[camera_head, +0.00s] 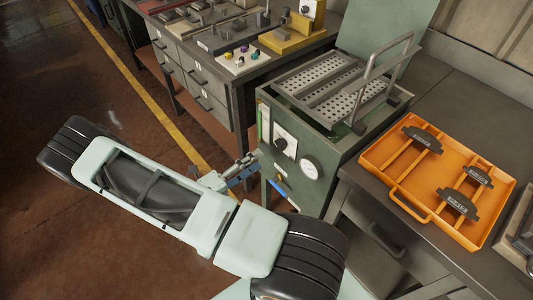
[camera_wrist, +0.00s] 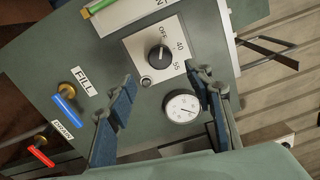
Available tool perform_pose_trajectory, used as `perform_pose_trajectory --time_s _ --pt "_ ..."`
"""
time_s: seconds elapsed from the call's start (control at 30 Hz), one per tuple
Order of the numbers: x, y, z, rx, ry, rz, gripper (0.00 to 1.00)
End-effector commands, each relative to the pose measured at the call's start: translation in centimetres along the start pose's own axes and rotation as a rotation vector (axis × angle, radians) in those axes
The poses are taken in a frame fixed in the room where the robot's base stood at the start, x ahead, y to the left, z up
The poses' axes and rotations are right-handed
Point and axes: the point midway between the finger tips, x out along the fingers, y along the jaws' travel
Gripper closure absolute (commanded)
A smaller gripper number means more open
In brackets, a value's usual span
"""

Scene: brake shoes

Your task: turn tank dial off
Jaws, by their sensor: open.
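The tank dial (camera_wrist: 158,58) is a round black knob on a white plate marked OFF and with numbers, on the front of the green tank (camera_head: 300,190). The dial also shows in the head view (camera_head: 281,145). Its exact setting is too small to tell. My gripper (camera_wrist: 165,80) is open and empty, its blue-padded fingers spread in front of the panel below the dial, apart from the knob. In the head view my gripper (camera_head: 243,172) is just left of the tank front.
A round gauge (camera_wrist: 181,106) sits below the dial. A blue FILL handle (camera_wrist: 64,108) and a red DRAIN handle (camera_wrist: 41,156) stick out from the panel. An orange tray (camera_head: 408,195) with brake shoes lies right of the tank. A workbench (camera_head: 200,70) stands behind left.

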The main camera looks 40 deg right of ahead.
Motion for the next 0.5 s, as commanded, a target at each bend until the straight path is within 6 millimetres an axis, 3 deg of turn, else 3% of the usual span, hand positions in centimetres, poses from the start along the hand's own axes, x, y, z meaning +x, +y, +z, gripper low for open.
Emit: perform_pose_trajectory --time_s 0.2,0.5 --pt "-2.8 0.0 0.0 0.001 0.001 0.001 0.53" --pt "-3.3 0.0 0.0 -0.001 0.001 0.000 0.53"
